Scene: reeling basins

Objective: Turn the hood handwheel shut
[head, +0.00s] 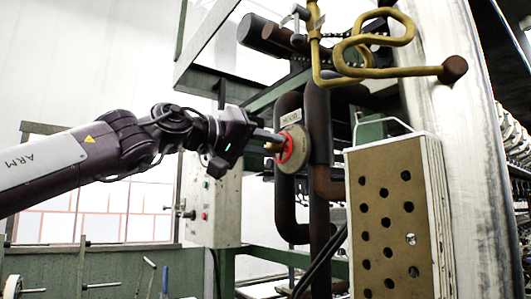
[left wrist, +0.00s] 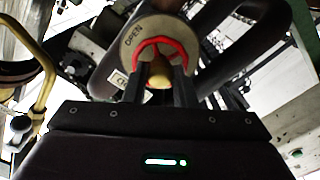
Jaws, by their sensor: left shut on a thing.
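The hood handwheel is a red wheel (head: 287,150) in front of a pale round plate (head: 301,149), under a small label (head: 291,117) that seems to read HOOD. In the left wrist view the red wheel (left wrist: 153,44) sits before the round plate (left wrist: 131,52), which is marked OPEN. My left gripper (head: 272,145) reaches it from the left and is shut on the wheel's brass-coloured middle. In the left wrist view that knob (left wrist: 159,75) lies between the fingers. The far side of the wheel is hidden. My right gripper is not in view.
Dark pipes (head: 319,190) run behind the wheel. A perforated box (head: 395,220) stands to the right, with a yellow bent pipe (head: 400,72) above it. A grey control panel (head: 212,210) is below my left wrist. Open room lies at the left.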

